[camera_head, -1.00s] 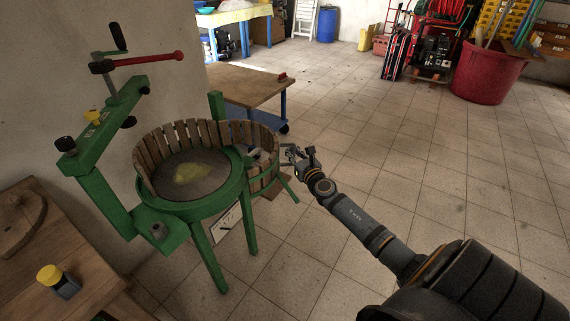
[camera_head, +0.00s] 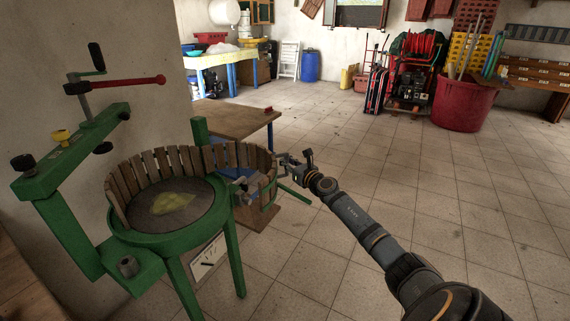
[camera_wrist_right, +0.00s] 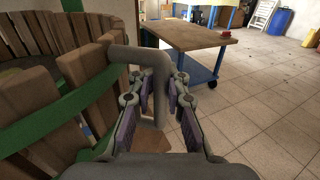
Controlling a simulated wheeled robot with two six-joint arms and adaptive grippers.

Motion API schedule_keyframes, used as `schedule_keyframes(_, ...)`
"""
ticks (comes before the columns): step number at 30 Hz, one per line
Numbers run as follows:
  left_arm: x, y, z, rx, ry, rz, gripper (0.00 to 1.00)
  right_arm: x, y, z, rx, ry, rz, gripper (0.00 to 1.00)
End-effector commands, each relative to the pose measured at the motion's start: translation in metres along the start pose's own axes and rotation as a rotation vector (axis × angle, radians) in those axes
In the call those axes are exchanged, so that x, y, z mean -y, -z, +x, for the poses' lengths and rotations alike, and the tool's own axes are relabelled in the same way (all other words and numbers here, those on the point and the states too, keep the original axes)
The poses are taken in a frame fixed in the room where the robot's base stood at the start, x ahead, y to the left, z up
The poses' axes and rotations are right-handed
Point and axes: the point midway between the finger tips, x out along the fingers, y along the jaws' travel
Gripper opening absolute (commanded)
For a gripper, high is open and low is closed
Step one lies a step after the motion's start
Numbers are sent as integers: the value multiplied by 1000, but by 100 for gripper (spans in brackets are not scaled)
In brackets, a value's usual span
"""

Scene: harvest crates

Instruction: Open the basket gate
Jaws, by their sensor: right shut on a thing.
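The basket (camera_head: 152,166) is a ring of upright wooden slats around a round floor in a green press frame; a yellow-green patch lies on the floor. Its gate (camera_head: 266,190) is the slatted section at the right, which appears to stand out from the floor's green rim. In the right wrist view, a bent grey handle (camera_wrist_right: 153,58) rises between the fingers. My right gripper (camera_head: 284,161) is shut on this handle; its fingers also show in the right wrist view (camera_wrist_right: 156,102). The gate's hinge is not clear. My left gripper is out of view.
A low wooden table (camera_head: 232,119) with blue legs stands behind the basket. A green screw-press arm (camera_head: 70,150) with a red-handled lever (camera_head: 128,82) rises at the left. A red tub (camera_head: 465,105) stands far right. The tiled floor to the right is mostly clear.

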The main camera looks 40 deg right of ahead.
Motion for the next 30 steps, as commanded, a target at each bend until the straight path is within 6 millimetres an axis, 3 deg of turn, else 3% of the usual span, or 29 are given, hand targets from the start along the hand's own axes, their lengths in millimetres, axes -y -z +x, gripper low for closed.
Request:
schedule_keyframes(7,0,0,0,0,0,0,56,4,2,-1,-4,10,-4,0)
schedule_keyframes(8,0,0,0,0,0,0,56,4,2,-1,-4,10,-4,13)
schedule_keyframes(13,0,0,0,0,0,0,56,4,1,-1,-3,8,-3,36)
schedule_keyframes(23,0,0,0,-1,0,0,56,1,-1,0,0,4,-3,37)
schedule_keyframes(30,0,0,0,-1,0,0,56,1,-22,0,2,2,-6,37)
